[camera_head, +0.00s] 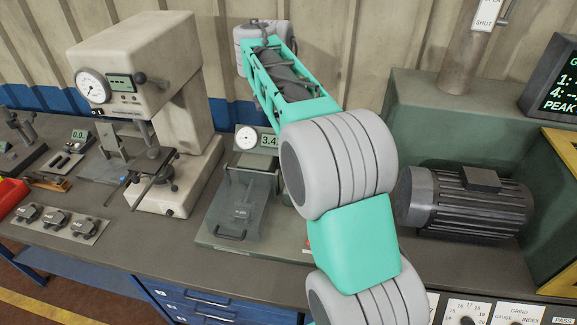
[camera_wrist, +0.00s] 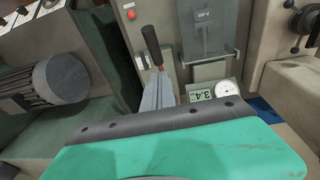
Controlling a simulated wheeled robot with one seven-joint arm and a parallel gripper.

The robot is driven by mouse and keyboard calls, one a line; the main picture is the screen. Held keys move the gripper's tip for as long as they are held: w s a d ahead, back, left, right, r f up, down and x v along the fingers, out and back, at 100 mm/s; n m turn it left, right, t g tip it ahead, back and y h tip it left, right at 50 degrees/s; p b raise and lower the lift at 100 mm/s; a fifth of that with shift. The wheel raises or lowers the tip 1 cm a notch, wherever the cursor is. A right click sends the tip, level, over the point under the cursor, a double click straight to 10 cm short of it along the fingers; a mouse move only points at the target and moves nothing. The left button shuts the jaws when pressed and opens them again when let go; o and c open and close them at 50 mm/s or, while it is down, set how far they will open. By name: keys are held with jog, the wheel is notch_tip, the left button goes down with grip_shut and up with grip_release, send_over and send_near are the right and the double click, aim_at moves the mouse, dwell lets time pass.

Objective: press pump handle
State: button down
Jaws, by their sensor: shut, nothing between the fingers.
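The pump handle (camera_wrist: 151,45) shows in the wrist view as a black grip, with a reddish spot just below its lower end. My gripper (camera_wrist: 159,74) is shut, its grey fingers reaching up to the handle's lower end. I cannot tell whether they touch it. The fingers hide the handle's base. In the head view my arm covers the handle and gripper. The test station (camera_head: 225,235) carries a clear guard (camera_head: 236,200), a round gauge (camera_head: 246,138) and a digital display reading about 3.4. In the wrist view the gauge (camera_wrist: 227,114) is upside down.
A red button (camera_wrist: 131,14) is on the station near the handle. A finned motor (camera_head: 465,202) stands right of my arm. A cream press machine (camera_head: 140,70) stands left. Several parts lie on a plate (camera_head: 60,220) at the bench's left front.

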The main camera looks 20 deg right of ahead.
jog(key=f, duration=0.2)
jog(key=f+b, duration=0.1)
jog(key=f, duration=0.1)
jog(key=f+b, duration=0.1)
jog(key=f, duration=0.1)
jog(key=shift+w+d+f, duration=0.15)
jog(key=shift+w+d, duration=0.05)
jog(key=shift+d, duration=0.2)
jog(key=shift+s+f, duration=0.25)
jog(key=shift+f, duration=0.4)
jog(key=shift+s+f, duration=0.3)
jog(key=shift+f, duration=0.3)
jog(key=shift+s+f, duration=0.25)
jog(key=shift+f, duration=0.4)
jog(key=shift+a, duration=0.1)
